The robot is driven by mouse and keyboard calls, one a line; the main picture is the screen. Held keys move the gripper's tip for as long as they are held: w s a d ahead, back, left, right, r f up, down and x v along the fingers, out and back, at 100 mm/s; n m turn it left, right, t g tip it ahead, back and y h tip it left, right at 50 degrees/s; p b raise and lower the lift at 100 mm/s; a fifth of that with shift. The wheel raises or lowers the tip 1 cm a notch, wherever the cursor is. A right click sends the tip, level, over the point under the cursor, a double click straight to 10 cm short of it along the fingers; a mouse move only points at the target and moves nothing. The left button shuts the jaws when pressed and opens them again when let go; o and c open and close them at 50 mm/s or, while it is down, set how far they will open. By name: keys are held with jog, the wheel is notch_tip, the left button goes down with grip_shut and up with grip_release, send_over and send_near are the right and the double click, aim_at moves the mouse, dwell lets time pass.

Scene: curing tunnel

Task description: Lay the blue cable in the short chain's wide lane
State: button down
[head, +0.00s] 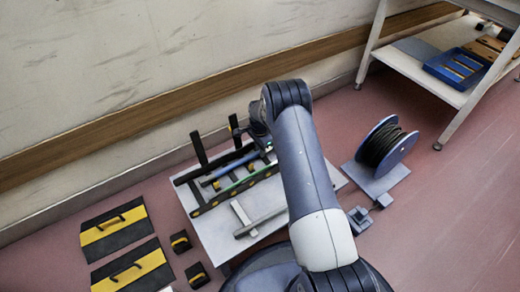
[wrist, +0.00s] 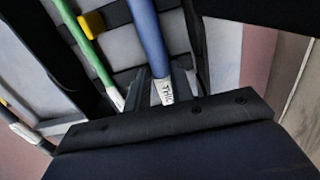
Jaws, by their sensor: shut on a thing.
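The blue cable (head: 222,171) runs along a black chain frame (head: 236,192) on the pale bench in the head view. In the wrist view the blue cable (wrist: 148,38) runs straight up from my gripper (wrist: 160,92), whose fingers are shut on its white-labelled end. In the head view my gripper is mostly hidden behind my arm, at the chain's right end. A green cable (wrist: 90,45) lies to the left of the blue one, beside a yellow piece (wrist: 92,23). I cannot tell which lane the blue cable is over, or whether it touches the lane floor.
Two black upright posts (head: 199,150) stand at the chain's far side. A grey T-shaped bar (head: 258,222) lies on the bench (head: 210,232) in front. A dark cable reel (head: 382,148) stands right. Black-and-yellow handled panels (head: 115,228) are on the floor left.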

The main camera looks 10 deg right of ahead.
jog(key=c, duration=1.2)
grip_release()
jog(key=shift+c, duration=0.2)
notch_tip(320, 180, up, 12)
jog(key=p, duration=0.5)
jog(key=shift+r, duration=0.15)
